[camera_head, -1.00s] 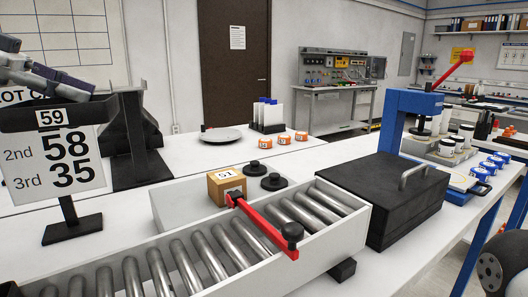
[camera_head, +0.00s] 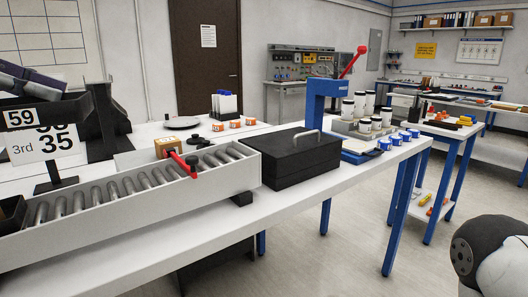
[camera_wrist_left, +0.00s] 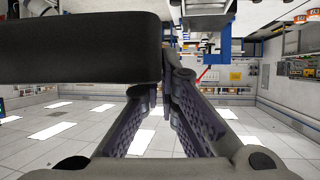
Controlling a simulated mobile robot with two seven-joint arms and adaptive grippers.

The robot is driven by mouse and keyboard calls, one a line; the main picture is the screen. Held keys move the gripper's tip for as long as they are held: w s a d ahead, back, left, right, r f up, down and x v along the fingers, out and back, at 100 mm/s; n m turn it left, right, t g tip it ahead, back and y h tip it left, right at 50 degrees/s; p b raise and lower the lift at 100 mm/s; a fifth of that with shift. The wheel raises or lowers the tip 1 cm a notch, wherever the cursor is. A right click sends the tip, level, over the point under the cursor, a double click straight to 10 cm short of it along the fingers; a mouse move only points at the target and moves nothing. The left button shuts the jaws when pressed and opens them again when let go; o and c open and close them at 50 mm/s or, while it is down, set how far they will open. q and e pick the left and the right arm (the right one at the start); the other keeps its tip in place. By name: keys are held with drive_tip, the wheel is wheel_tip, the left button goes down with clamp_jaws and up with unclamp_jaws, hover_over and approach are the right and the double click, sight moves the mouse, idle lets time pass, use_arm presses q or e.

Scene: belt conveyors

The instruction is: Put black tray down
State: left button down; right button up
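A black tray (camera_head: 62,115) with a white "59" label is at the left edge of the head view, in front of a white number sign. My left gripper (camera_head: 42,82), with dark purple finger pads, is at its upper rim. In the left wrist view the tray (camera_wrist_left: 80,48) fills the upper left as a large black shape. The left gripper's fingers (camera_wrist_left: 166,92) come together at its right end and appear shut on its edge. The exact contact is hidden by the tray. My right gripper is out of view; only part of my right arm shows.
A roller conveyor (camera_head: 215,172) with a red stop bar (camera_head: 184,163) and a small "51" box (camera_head: 168,147) runs below. A dark bin (camera_head: 12,215) sits at its left end. A black case (camera_head: 300,160) and blue press (camera_head: 316,100) stand right. White table front is bare.

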sight(50, 107)
use_arm(q)
drive_tip(key=shift+s+d+f, duration=0.4)
drive_tip(key=shift+d+f, duration=0.15)
drive_tip(key=shift+s+d+f, duration=0.35)
drive_tip(key=shift+d+f, duration=0.2)
drive_tip(key=s+d+f, duration=0.1)
drive_tip(key=d+f, duration=0.4)
drive_tip(key=f, duration=0.5)
drive_tip(key=s+d+f+n+t, duration=0.1)
drive_tip(key=d+f, duration=0.4)
drive_tip(key=f, duration=0.5)
drive_tip(key=s+d+f, duration=0.3)
drive_tip(key=d+f, duration=0.2)
drive_tip(key=f, duration=0.5)
drive_tip(key=shift+s+d+f+y, duration=0.15)
drive_tip(key=shift+f+y, duration=0.25)
